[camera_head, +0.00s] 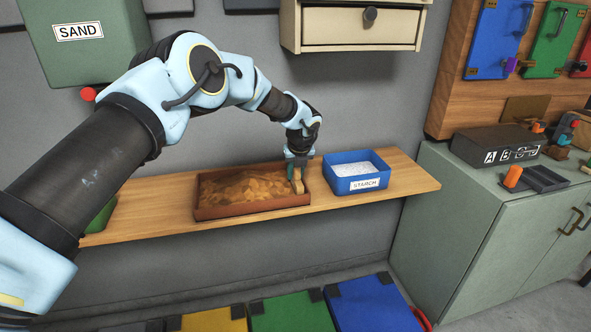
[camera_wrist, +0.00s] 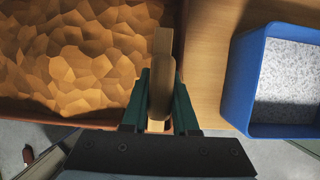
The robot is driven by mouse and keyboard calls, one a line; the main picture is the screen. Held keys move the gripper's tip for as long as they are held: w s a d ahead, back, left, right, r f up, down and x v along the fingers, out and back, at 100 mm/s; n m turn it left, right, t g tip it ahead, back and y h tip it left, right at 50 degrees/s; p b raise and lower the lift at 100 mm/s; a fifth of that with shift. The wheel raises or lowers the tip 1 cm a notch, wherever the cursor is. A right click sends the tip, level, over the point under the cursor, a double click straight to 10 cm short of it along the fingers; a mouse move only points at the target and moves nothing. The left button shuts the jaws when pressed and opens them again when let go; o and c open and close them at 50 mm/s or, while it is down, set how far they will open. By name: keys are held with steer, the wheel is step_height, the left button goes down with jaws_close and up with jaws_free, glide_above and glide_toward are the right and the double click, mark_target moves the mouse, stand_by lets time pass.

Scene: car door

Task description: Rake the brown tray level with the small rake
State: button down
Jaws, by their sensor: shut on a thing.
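The brown tray (camera_head: 252,207) sits on the wooden shelf in the head view, filled with lumpy, uneven orange-brown material (camera_head: 246,187). In the wrist view the material (camera_wrist: 70,60) shows mounds and hollows. My gripper (camera_head: 296,173) is at the right end of the tray. It is shut on a light wooden piece, the small rake (camera_head: 297,187). In the wrist view the rake (camera_wrist: 162,65) stands between my dark green fingers (camera_wrist: 160,95), over the tray's right wall. Its teeth are not visible, and I cannot tell whether it touches the material.
A blue bin labelled STARCH (camera_head: 357,184), holding white grains, stands right of the tray on the shelf (camera_head: 415,182), with a gap between. A green box labelled SAND (camera_head: 85,40) and a drawer unit (camera_head: 352,33) hang above. Coloured boxes (camera_head: 290,312) lie below.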

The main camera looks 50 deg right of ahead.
steer(key=w+a, duration=0.6)
steer(key=a, duration=0.1)
steer(key=w+a, duration=0.6)
steer(key=a, duration=0.1)
steer(key=w+a+b, duration=0.1)
steer(key=w+a, duration=0.4)
steer(key=a, duration=0.2)
steer(key=shift+w+a+f, duration=0.2)
steer(key=shift+w+a, duration=0.2)
steer(key=s+d, duration=0.6)
steer(key=d, duration=0.1)
steer(key=s+d, duration=0.6)
steer(key=d, duration=0.1)
steer(key=s+d+p, duration=0.1)
steer(key=s+d, duration=0.4)
steer(key=d, duration=0.2)
steer(key=shift+s+d, duration=0.35)
steer(key=shift+s, duration=0.05)
step_height(320, 180, up, 5)
steer(key=p, duration=0.3)
steer(key=shift+r+p, duration=0.7)
steer(key=shift+r, duration=0.1)
